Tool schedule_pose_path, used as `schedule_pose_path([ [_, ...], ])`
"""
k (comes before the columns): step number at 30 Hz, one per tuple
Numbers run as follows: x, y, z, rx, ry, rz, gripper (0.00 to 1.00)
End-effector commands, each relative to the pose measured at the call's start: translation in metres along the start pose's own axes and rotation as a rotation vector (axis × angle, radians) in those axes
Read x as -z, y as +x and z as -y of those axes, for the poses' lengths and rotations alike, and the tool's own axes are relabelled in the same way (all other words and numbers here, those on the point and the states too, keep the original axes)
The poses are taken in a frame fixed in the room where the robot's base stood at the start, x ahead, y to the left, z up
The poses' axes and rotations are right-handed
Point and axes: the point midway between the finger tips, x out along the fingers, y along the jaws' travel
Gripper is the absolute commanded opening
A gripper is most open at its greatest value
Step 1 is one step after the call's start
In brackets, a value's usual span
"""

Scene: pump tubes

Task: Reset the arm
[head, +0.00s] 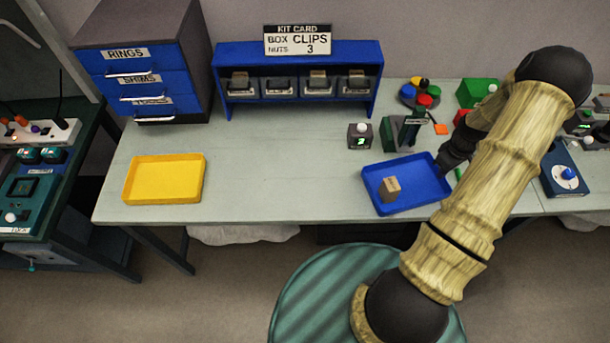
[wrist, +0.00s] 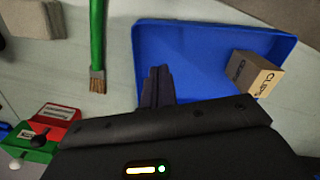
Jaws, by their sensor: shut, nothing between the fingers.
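My arm reaches from the lower middle to the right side of the bench in the head view, with its elbow raised high. My gripper (wrist: 157,72) is shut and empty, its fingers together over the left part of the blue tray (wrist: 190,40) in the wrist view. In the head view the arm partly hides the gripper, which points down by the right edge of the blue tray (head: 405,205). A small cardboard box (wrist: 252,76) marked CLIPS lies in that tray, apart from my fingers. The box also shows in the head view (head: 389,188).
A green-handled brush (wrist: 97,45) lies beside the blue tray. A yellow tray (head: 165,180) sits empty at the left. A blue bin rack (head: 297,52) with a kit card (head: 297,40) and a drawer cabinet (head: 145,70) stand behind. The bench middle is clear.

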Motion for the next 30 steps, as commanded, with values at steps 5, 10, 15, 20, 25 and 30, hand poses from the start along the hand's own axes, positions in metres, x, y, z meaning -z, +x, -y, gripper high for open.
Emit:
schedule_pose_path([
  [5,0.000,0.001,0.000,0.001,0.000,0.000,0.00],
  [10,0.000,0.001,0.000,0.001,0.000,0.000,0.00],
  [15,0.002,-0.001,0.002,-0.001,0.000,0.000,0.00],
  [20,0.018,-0.023,0.017,-0.017,0.019,-0.003,0.00],
  [25,0.047,-0.072,0.059,-0.051,0.081,-0.018,0.00],
  [30,0.067,-0.118,0.113,-0.079,0.162,-0.047,0.00],
])
